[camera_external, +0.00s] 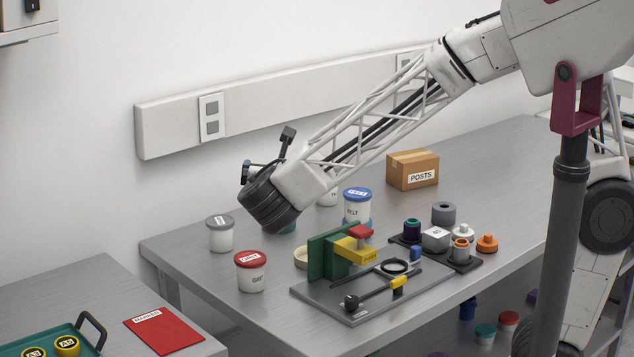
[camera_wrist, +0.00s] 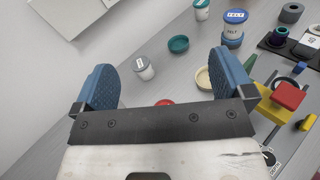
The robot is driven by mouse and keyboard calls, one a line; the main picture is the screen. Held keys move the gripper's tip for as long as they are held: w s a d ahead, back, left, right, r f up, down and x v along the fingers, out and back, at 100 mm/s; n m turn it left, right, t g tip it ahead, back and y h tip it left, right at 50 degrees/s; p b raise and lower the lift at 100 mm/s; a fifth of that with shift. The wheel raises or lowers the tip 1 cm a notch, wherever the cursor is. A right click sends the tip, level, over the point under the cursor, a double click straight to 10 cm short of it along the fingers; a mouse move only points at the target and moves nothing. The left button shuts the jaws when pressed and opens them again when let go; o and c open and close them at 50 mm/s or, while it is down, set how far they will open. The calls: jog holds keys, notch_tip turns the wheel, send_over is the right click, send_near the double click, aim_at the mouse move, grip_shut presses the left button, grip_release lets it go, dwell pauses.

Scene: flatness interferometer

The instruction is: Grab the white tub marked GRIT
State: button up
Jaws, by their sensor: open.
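The white tub marked GRIT (camera_external: 252,278) has a red lid and stands upright near the front left of the grey bench. In the wrist view only a sliver of its red lid (camera_wrist: 164,102) shows above my gripper's dark plate; the rest is hidden. My gripper (camera_wrist: 162,62) is open, with two blue fingers wide apart and nothing held between them.
A grey-lidded tub (camera_external: 220,234) stands left of the GRIT tub. A cream dish (camera_external: 301,258) and a grey plate with a green block (camera_external: 322,256) are to its right. A blue-lidded FELT tub (camera_external: 357,205) and a POSTS box (camera_external: 412,169) stand farther back.

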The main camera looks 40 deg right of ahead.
jog(key=w+a+f+n+t+y, duration=0.1)
jog(key=a+n+t, duration=0.15)
jog(key=a, duration=0.35)
send_near(252, 267)
jog(key=x, duration=0.5)
jog(key=shift+w+a+r, duration=0.1)
jog(key=shift+a+r, duration=0.05)
jog(key=shift+a, duration=0.05)
jog(key=shift+x, duration=1.35)
jog(key=shift+w+d, duration=0.1)
jog(key=shift+x, duration=2.45)
jog(key=shift+d, duration=0.1)
jog(key=c, duration=1)
jog(key=shift+o, duration=0.2)
